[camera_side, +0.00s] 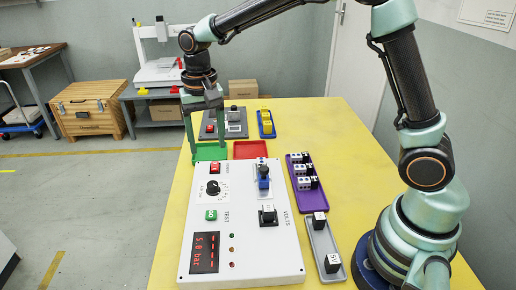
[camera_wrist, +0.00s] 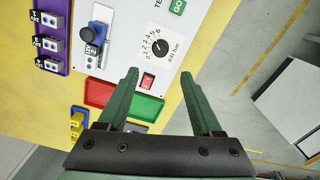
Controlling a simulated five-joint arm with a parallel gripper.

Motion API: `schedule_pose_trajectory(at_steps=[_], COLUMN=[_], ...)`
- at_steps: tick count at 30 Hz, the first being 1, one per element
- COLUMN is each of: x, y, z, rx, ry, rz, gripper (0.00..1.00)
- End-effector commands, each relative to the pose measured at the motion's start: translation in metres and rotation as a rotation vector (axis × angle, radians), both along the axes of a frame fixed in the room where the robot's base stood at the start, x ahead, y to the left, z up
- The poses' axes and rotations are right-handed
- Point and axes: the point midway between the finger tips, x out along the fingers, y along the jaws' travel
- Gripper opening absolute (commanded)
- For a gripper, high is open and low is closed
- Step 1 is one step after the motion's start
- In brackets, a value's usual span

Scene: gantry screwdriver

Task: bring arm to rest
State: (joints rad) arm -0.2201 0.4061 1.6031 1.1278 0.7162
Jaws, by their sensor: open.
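My gripper (camera_side: 207,147) is open and empty, its two green fingers pointing down above the green tray (camera_side: 203,153) at the far left of the yellow table (camera_side: 330,120). In the wrist view the gripper (camera_wrist: 159,76) has its fingers apart, with the red switch and part of the green tray (camera_wrist: 143,108) showing between them. The white panel (camera_side: 205,230) stands nearer the side camera, with a dial, a red switch (camera_side: 215,167), a green button and a red display reading 5.8 bar. A blue block with a black knob (camera_side: 263,177) stands on the panel.
A red tray (camera_side: 250,149) lies right of the green one, empty. A purple tray (camera_side: 303,171) holds several small blocks; a grey tray (camera_side: 323,245) holds black-and-white cubes. Behind are a grey button box (camera_side: 235,128) and a blue tray with yellow pieces (camera_side: 266,125). The table's far right is clear.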

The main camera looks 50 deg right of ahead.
Motion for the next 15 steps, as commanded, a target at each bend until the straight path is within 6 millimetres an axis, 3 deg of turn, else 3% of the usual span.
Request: schedule_pose_trajectory(at_steps=[5, 9, 15], x=[-0.014, -0.036, -0.075], y=[-0.015, -0.034, -0.059], z=[0.025, 0.052, 0.077], rx=[0.01, 0.012, -0.005], ry=[-0.058, -0.138, -0.252], rz=[0.05, 0.127, 0.243], gripper=[0.67, 0.67, 0.67])
